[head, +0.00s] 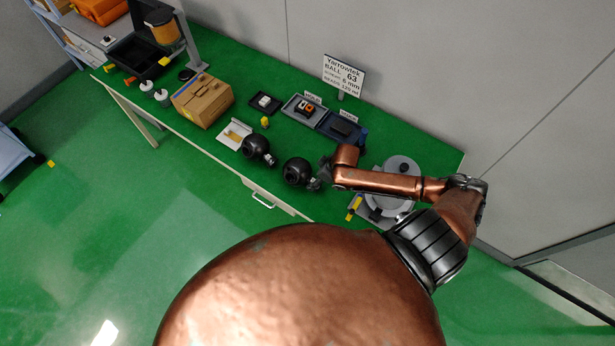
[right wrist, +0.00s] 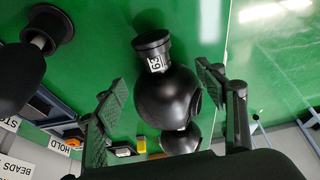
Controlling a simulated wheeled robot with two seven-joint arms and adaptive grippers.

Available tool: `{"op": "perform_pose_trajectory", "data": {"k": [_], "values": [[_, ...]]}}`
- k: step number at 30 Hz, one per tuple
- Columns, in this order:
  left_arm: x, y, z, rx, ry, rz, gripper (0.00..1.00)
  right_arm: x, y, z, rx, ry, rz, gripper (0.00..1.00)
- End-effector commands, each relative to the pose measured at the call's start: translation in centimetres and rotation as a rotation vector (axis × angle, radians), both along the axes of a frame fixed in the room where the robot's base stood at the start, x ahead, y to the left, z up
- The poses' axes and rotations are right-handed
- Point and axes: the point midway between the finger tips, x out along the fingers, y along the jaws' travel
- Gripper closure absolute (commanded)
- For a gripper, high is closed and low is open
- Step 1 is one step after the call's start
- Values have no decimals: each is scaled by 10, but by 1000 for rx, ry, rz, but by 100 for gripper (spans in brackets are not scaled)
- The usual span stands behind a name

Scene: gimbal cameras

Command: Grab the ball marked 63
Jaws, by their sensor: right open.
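A black ball (right wrist: 168,98) with a cylindrical neck sits between my right fingers in the right wrist view. A white label (right wrist: 155,62) on its neck appears to read 63, turned in the picture. In the head view the nearer black ball (head: 296,172) stands on the green bench, just left of my right gripper (head: 324,170). My right gripper also shows in the right wrist view (right wrist: 162,85), open, with one finger on each side of the ball; I cannot tell whether either touches. A second black ball (head: 254,147) stands further left. My left gripper is out of view.
A sign (head: 343,76) naming ball 63 stands at the bench's back. A grey round device (head: 402,168) stands right, under my arm.

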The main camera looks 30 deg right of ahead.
Motion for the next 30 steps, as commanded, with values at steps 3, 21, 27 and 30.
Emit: {"op": "perform_pose_trajectory", "data": {"k": [3, 21, 27, 30], "values": [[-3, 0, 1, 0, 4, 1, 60, 2, 5, -11, 7, 6, 5, 36], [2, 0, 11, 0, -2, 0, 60, 34, 11, -66, 5, 2, 5, 36], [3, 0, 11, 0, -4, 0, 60, 35, 12, -67, 5, 2, 5, 36], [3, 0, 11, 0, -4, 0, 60, 35, 11, -67, 5, 2, 5, 40]]}}
